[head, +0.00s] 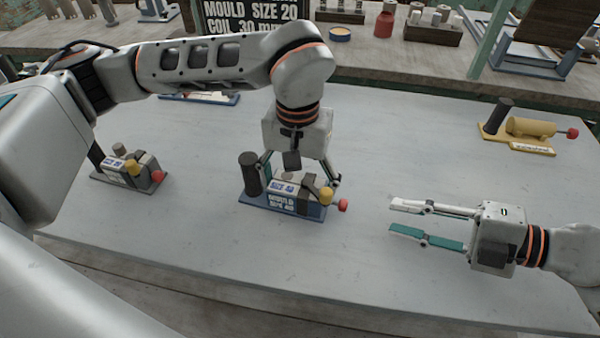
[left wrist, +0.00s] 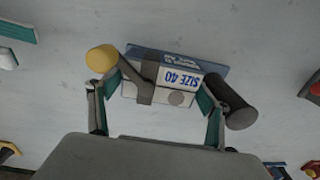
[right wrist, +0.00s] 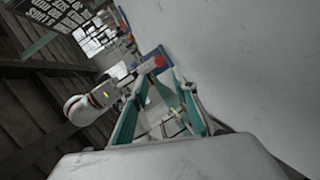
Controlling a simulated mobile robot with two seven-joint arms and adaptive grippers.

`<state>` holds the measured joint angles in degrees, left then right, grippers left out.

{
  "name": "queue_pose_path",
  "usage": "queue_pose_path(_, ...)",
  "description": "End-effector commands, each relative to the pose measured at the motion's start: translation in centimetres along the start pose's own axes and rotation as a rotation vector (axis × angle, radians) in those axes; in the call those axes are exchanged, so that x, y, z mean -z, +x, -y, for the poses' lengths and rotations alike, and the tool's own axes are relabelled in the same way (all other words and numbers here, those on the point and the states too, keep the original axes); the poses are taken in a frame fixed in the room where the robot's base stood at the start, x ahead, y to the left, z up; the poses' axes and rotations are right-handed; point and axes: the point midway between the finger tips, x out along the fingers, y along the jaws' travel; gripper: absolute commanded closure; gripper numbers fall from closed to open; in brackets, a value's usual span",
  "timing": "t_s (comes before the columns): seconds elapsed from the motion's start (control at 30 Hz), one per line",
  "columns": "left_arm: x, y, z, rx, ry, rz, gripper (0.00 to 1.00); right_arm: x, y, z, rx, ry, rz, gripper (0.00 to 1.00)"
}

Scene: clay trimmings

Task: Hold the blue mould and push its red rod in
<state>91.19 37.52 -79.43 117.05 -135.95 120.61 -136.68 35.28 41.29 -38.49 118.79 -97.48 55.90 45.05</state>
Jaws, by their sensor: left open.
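The blue mould (head: 275,205), labelled size 40, stands upright on the table with a dark post (head: 250,173) at its left end, a yellow knob and a red rod end (head: 343,205) sticking out to the right. My left gripper (head: 300,176) points down over it, open, with one finger at each end of its grey block; the left wrist view shows the block (left wrist: 160,92) between the fingers, and contact cannot be told. My right gripper (head: 392,218) is open and empty, right of the red end and pointing left. The right wrist view shows the red end (right wrist: 160,61) beyond its fingertips.
A grey mould (head: 130,172) with a red end stands at the left, a yellow mould (head: 525,130) at the back right. Another blue-based item (head: 200,98) lies partly behind my left arm. The table between the right gripper and the blue mould is clear.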

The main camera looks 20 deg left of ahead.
Motion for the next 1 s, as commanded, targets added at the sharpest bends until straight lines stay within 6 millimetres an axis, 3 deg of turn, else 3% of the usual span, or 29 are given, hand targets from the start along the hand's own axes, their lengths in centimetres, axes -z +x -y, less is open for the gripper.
queue_pose_path(0.33, 0.02, 0.32, -0.02, 0.0, 0.001, -0.002, 0.25, 0.0, 0.0, -0.04, -0.001, 0.0, 0.0, 0.72)
queue_pose_path(0.5, 0.01, 0.32, -0.01, 0.0, 0.001, -0.001, 0.65, 0.0, 0.0, -0.04, -0.001, 0.0, 0.0, 0.72)
queue_pose_path(0.63, 0.0, 0.33, -0.01, 0.0, 0.0, -0.001, 0.65, 0.0, 0.0, -0.03, -0.001, 0.0, 0.0, 1.0)
queue_pose_path(0.83, 0.0, 0.33, -0.01, 0.0, 0.0, -0.001, 0.65, -0.14, -0.11, 0.05, 0.004, -0.046, -0.003, 1.0)
queue_pose_path(1.0, -0.01, 0.34, 0.0, 0.0, 0.0, 0.0, 0.65, -0.67, -0.51, 0.3, 0.018, -0.222, -0.018, 1.0)
